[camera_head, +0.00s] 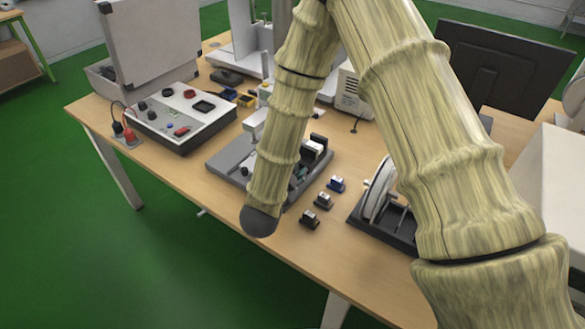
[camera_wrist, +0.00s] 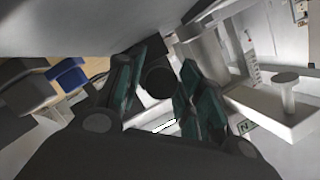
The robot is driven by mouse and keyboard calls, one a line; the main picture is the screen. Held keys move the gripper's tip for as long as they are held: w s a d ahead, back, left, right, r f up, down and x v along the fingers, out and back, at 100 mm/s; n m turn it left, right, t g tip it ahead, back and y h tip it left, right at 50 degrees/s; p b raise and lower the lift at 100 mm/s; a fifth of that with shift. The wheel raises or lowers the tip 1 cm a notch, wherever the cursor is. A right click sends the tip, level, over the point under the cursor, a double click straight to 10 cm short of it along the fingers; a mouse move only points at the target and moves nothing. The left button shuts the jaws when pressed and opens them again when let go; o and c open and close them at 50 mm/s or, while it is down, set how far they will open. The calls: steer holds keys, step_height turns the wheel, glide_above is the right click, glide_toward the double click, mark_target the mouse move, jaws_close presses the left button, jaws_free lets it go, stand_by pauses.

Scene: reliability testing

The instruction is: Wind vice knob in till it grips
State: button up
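A dark round knob (camera_wrist: 159,79) shows between the two teal-padded fingers of my gripper (camera_wrist: 163,62) in the wrist view. The fingers are apart, one on each side of the knob, with thin gaps visible; I cannot tell if either touches it. A pale cylindrical part (camera_wrist: 203,55) is beside the right finger. In the head view, a grey-based fixture (camera_head: 228,158), which looks like the one with the vice, is on the table, partly hidden behind my arm.
Small blocks (camera_head: 323,201) lie right of the fixture, near a wheel device (camera_head: 380,192). A white part with a round-topped post (camera_wrist: 287,90) is close to my gripper's right.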

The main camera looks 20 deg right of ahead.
steer(key=v, duration=1.1)
steer(key=shift+s+a, duration=0.2)
steer(key=shift+s, duration=0.1)
